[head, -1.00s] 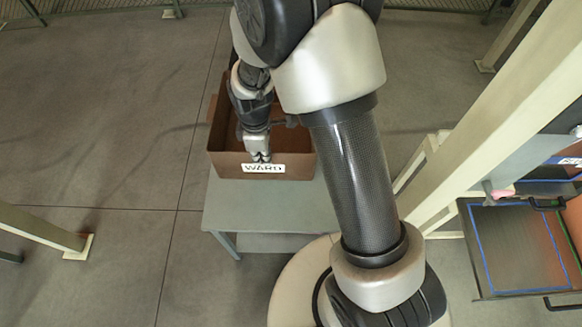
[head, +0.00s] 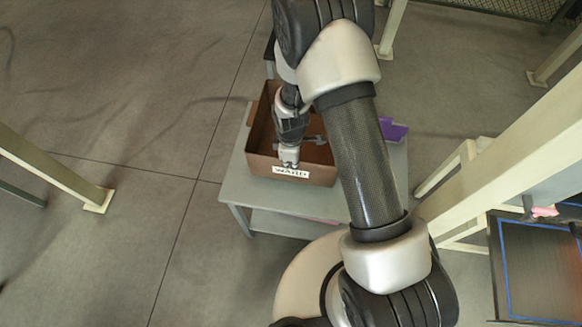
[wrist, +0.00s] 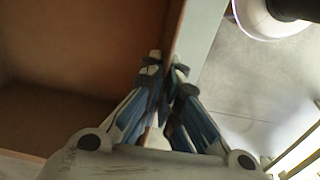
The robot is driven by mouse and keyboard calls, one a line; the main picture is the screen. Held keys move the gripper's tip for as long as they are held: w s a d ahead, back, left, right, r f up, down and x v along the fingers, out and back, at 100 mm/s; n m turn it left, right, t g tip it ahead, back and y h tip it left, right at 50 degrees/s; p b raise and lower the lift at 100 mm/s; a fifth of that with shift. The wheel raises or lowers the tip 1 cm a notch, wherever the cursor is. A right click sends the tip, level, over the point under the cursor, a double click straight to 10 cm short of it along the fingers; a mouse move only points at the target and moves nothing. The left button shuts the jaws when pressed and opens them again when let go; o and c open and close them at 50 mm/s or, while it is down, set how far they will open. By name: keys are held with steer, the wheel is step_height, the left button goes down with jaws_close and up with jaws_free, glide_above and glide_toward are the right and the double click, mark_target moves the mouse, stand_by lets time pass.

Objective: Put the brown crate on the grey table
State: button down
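My gripper (head: 289,165) is at the crate's front wall, above the label. In the wrist view my gripper (wrist: 164,75) has its fingers closed on both sides of the wall, with the crate's interior (wrist: 70,50) to the left. The crate looks level. My arm hides part of the table and the crate's right side.
A purple object (head: 393,129) lies at the table's right side, partly behind my arm. A pale post (head: 500,160) and a dark panel with blue edging (head: 535,265) stand at the right. The floor left of the table is open.

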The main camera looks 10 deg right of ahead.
step_height(320, 180, down, 3)
steer(key=shift+b, duration=0.3)
steer(key=shift+f, duration=0.1)
steer(key=c, duration=2.3)
jaws_free()
steer(key=shift+f, duration=0.1)
steer(key=o, duration=0.5)
